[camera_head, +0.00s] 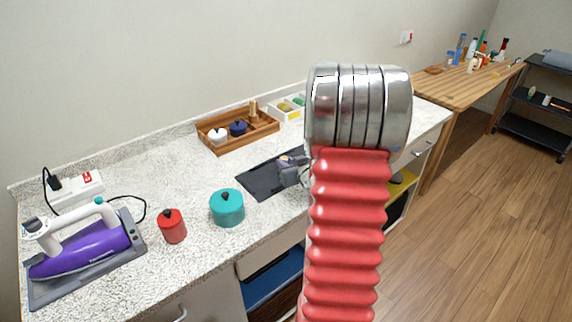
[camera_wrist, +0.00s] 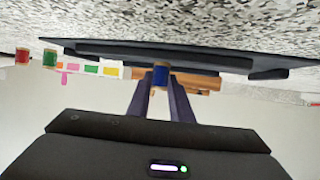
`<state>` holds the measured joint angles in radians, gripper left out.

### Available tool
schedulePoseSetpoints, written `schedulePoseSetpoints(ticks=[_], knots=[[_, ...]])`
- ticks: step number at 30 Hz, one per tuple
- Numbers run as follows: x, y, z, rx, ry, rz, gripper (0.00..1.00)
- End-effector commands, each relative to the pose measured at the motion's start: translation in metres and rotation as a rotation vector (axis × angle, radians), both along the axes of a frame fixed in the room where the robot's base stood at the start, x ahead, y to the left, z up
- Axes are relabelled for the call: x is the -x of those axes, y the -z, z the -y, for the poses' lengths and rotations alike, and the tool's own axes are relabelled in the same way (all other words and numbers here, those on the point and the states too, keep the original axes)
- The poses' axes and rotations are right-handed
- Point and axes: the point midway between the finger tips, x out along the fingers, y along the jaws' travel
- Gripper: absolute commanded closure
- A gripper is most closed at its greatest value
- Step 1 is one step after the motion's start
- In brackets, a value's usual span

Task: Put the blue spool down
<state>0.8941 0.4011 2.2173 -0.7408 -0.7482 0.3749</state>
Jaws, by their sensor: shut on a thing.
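The blue spool (camera_wrist: 161,78), with blue winding and pale ends, sits between the two purple fingers of my gripper (camera_wrist: 160,86) in the wrist view. My gripper is shut on it. In the head view my gripper (camera_head: 291,170) is over the right part of a dark flat mat (camera_head: 256,181) on the speckled counter (camera_head: 180,185). My arm hides part of it, and I cannot make out the spool there. In the wrist view the picture is upside down and the dark mat (camera_wrist: 160,53) lies close to the spool. I cannot tell whether they touch.
A wooden tray (camera_head: 238,143) with small pots and a white box (camera_head: 277,111) stand behind the mat. A teal pot (camera_head: 227,209), red canister (camera_head: 172,228) and purple iron (camera_head: 85,248) stand left. The wrist view shows red (camera_wrist: 22,56) and green (camera_wrist: 49,58) spools.

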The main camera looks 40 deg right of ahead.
Motion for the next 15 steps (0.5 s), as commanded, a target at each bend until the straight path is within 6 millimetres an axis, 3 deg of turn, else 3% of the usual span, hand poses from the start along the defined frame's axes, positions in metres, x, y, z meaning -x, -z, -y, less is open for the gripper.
schedulePoseSetpoints(ticks=[12, 13, 15], knots=[[0.0002, 0.0048, 0.0005, 0.001, 0.001, 0.001, 1.0], [0.0003, 0.0045, 0.0005, 0.002, 0.001, 0.0, 0.79], [0.0003, 0.0043, 0.0006, 0.002, 0.001, 0.0, 0.74]])
